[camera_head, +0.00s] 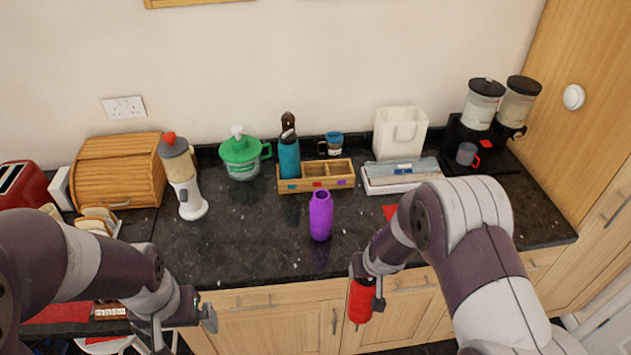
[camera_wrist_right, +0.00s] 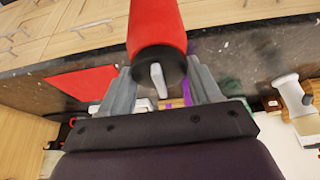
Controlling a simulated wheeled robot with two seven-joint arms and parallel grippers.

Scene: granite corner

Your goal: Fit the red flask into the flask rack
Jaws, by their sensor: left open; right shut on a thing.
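The red flask (camera_head: 361,300) is held in my right gripper (camera_head: 367,292), in front of the counter's front edge and below its top. In the right wrist view the flask (camera_wrist_right: 157,28) sits between the two grey fingers (camera_wrist_right: 165,88), its dark end toward the camera. The wooden flask rack (camera_head: 316,185) stands on the counter toward the wall, with colored marks on its front. A teal flask (camera_head: 289,156) stands in its left compartment; the other compartments look empty. A purple flask (camera_head: 320,216) stands upright on the counter before the rack. My left gripper (camera_head: 207,314) is open and empty at lower left.
A blender-like dispenser (camera_head: 183,180), a green-lidded jar (camera_head: 241,157) and a bread box (camera_head: 118,170) stand left of the rack. A white bin (camera_head: 399,132), a tray (camera_head: 402,175) and a coffee machine (camera_head: 480,125) are right.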

